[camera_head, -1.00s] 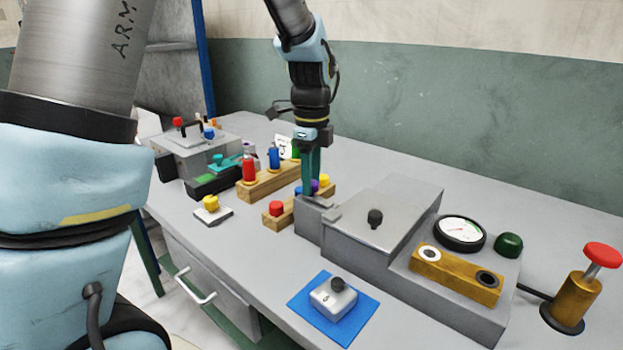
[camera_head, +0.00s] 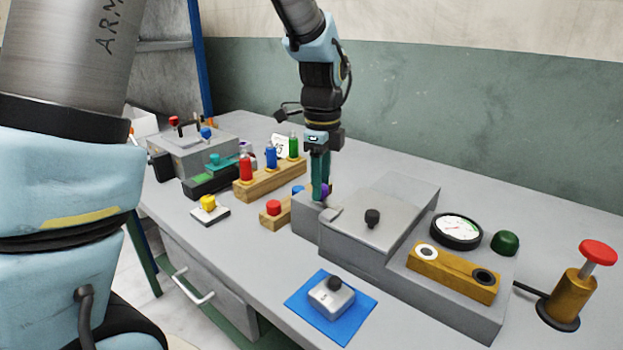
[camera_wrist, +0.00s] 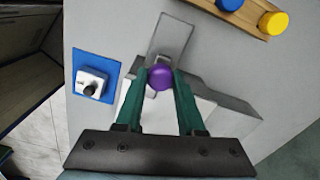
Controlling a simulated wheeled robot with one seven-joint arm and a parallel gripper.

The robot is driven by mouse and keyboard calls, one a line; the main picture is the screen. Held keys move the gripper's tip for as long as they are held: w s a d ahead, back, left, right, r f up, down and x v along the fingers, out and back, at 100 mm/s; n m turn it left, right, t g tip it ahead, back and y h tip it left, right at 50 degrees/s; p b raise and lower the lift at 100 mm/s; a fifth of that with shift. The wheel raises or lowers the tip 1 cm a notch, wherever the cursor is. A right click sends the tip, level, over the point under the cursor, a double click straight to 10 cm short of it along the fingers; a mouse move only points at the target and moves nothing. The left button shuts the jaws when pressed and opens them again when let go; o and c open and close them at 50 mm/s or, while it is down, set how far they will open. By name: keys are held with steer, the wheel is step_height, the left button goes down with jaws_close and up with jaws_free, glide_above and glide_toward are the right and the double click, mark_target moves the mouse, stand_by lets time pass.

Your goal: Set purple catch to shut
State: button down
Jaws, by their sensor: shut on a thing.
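The purple catch (camera_head: 325,190) is a round purple knob at the left end of the grey press, beside its low grey block (camera_head: 309,219). My gripper (camera_head: 319,193) points straight down there, with teal fingers. In the wrist view the purple knob (camera_wrist: 160,77) sits between the two fingertips, with a finger against each side. My gripper is shut on it.
The press lid (camera_head: 375,228) with a black knob is close on the right. A wooden block with a red knob (camera_head: 273,207) is close on the left. A wooden rack (camera_head: 262,183) with coloured plungers stands behind. A blue mat (camera_head: 352,312) lies in front.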

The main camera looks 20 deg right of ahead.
mark_target(323, 187)
steer(key=shift+s+d, duration=0.1)
steer(key=shift+s, duration=0.1)
steer(key=c, duration=0.5)
jaws_free()
step_height(323, 187, up, 11)
steer(key=b, duration=0.1)
steer(key=shift+b, duration=0.3)
steer(key=shift+f, duration=0.1)
steer(key=w+a+f+n, duration=0.2)
steer(key=a+f+n, duration=0.2)
steer(key=a+n, duration=0.4)
steer(key=w+a+f+n, duration=0.2)
steer(key=a+f+n, duration=0.35)
steer(key=a, duration=0.45)
steer(key=s+a+f+n, duration=0.2)
steer(key=a+n, duration=0.4)
steer(key=s+a+f+n+t, duration=0.1)
steer(key=s+a+f+n, duration=0.1)
steer(key=a+n, duration=0.4)
steer(key=shift+s+a+f+n+t, duration=0.2)
steer(key=shift+a+f+n+t, duration=0.15)
steer(key=shift+f, duration=0.4)
